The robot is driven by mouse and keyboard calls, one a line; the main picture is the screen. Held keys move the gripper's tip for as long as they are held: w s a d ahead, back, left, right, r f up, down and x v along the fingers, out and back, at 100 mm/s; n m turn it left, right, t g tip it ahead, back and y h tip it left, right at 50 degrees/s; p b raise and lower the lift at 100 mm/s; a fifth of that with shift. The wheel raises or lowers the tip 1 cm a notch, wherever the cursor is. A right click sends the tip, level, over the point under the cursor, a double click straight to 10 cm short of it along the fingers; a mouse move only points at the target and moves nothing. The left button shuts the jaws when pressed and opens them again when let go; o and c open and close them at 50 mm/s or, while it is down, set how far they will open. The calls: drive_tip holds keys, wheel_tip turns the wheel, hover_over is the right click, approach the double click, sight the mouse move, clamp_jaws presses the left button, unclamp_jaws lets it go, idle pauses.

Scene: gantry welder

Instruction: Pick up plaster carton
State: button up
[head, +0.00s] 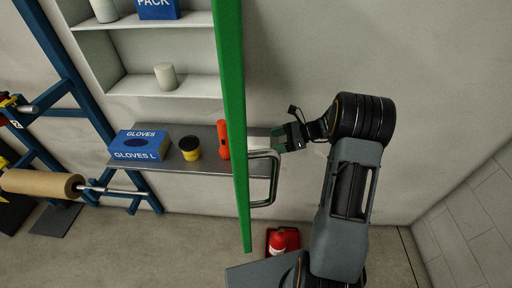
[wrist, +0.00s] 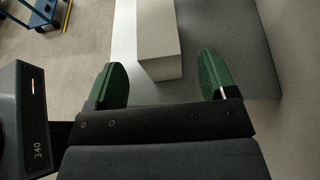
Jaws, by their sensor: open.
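A plain white box, which I take to be the plaster carton (wrist: 157,42), lies in the wrist view with its near end between the green fingertips of my gripper (wrist: 164,66). Gaps show on both sides, so the fingers do not grip it. In the head view my gripper (head: 281,138) is open at the right end of the grey shelf (head: 180,168). A pale part of the carton (head: 260,142) shows there, partly hidden by the green post. No lettering on it is visible.
A red object (head: 283,240) is below.

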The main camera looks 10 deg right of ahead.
sight(261, 145)
drive_tip(key=shift+p+x, duration=0.9)
drive_tip(key=shift+x, duration=2.35)
drive_tip(key=shift+s, duration=0.1)
drive_tip(key=c, duration=1)
